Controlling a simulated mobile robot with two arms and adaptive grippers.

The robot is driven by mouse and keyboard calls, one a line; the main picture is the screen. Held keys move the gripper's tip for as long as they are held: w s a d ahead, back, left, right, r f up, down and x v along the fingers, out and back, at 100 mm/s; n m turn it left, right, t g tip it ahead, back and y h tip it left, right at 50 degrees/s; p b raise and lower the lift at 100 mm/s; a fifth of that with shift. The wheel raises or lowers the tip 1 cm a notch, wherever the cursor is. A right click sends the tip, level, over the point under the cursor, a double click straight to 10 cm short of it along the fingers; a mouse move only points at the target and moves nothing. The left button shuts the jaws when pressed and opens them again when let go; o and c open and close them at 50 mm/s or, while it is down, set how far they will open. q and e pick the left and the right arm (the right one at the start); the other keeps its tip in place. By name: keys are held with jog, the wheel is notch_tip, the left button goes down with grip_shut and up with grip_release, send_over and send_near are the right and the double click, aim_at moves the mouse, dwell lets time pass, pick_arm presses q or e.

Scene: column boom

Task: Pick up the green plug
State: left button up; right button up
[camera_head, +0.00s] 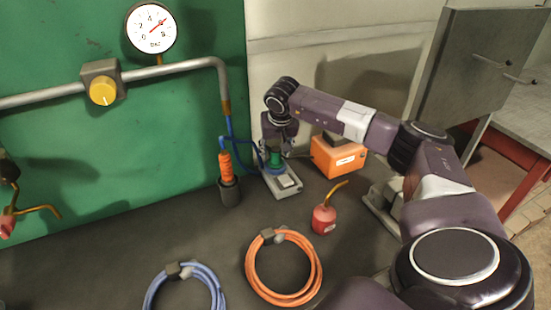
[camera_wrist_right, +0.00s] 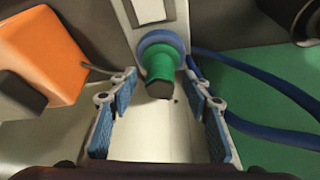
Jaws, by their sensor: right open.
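The green plug (camera_wrist_right: 160,66) sits in a blue ring on a grey metal block, seen in the right wrist view. In the head view the plug (camera_head: 275,158) shows partly below my right gripper (camera_head: 276,147), which comes down over it from above. In the right wrist view my right gripper (camera_wrist_right: 160,88) is open, with one blue-padded finger on each side of the plug's near end. I see a gap on both sides. My left gripper is not in view.
An orange box (camera_head: 337,157) stands right of the block. A dark holder with an orange-handled tool (camera_head: 227,167) is to its left. Blue hoses run beside the plug. A red oil can (camera_head: 324,219), an orange coil (camera_head: 252,273) and a blue coil (camera_head: 150,295) lie nearer.

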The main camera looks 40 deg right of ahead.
jog(key=shift+f, duration=0.2)
grip_shut()
jog(key=shift+r, duration=0.1)
jog(key=shift+r, duration=0.1)
jog(key=shift+w+r, duration=0.1)
jog(key=shift+r, duration=0.6)
notch_tip(320, 180, up, 18)
jog(key=b, duration=0.2)
notch_tip(320, 180, up, 5)
jog(key=p, duration=0.6)
send_over(275, 149)
jog(key=shift+d+r, duration=0.15)
jog(key=shift+r, duration=0.05)
